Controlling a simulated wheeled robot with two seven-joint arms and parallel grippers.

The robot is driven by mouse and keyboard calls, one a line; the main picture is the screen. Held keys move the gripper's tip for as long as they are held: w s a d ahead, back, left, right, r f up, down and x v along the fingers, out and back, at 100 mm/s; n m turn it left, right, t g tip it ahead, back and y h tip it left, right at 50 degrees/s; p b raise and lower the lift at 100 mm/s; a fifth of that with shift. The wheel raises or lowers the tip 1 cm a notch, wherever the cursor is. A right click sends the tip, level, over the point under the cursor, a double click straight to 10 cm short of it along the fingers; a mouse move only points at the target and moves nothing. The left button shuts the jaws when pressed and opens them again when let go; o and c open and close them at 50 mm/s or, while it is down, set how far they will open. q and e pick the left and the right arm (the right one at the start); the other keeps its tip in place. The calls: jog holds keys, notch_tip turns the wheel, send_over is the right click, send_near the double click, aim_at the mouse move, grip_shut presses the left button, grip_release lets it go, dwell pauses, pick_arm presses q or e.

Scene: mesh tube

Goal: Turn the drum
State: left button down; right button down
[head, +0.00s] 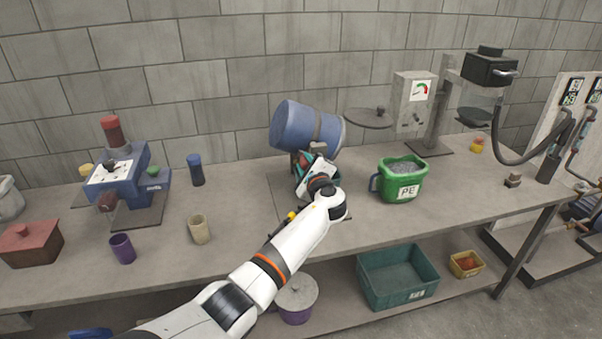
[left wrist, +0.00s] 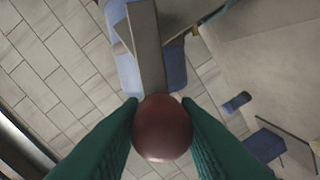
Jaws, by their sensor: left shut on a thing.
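The blue drum (head: 300,127) lies tilted on a stand at the back of the bench, with a grey band around it. My left gripper (head: 303,163) is in front of the drum and partly hidden by its own wrist. In the left wrist view, its green fingers (left wrist: 163,112) are shut on a round reddish-brown knob (left wrist: 162,134). A grey bar (left wrist: 146,50) runs from the knob towards the blue drum (left wrist: 177,62). The stand under the drum is mostly hidden in the head view. My right gripper is not in view.
A green PE bucket (head: 402,182) of grey granules stands right of my left gripper. A blue machine (head: 122,178), beige cup (head: 199,229), purple cup (head: 122,249) and dark blue cup (head: 196,169) stand left. The bench (head: 240,195) is clear between cups and drum.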

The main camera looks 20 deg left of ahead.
pick_arm(q)
jog(key=shift+w+d+r+m+p, duration=0.2)
jog(key=shift+r+m+p, duration=0.15)
jog(key=shift+r+m, duration=0.15)
jog(key=shift+w+d+r+m+p, duration=0.15)
jog(key=shift+r+m+p, duration=0.2)
jog(key=shift+m, duration=0.25)
jog(key=shift+w+d+r+m+p, duration=0.1)
jog(key=shift+d+r+m+p, duration=0.25)
jog(key=shift+m, duration=0.45)
jog(key=shift+f, duration=0.1)
jog(key=c, duration=1.1)
grip_release()
jog(key=shift+d, duration=0.1)
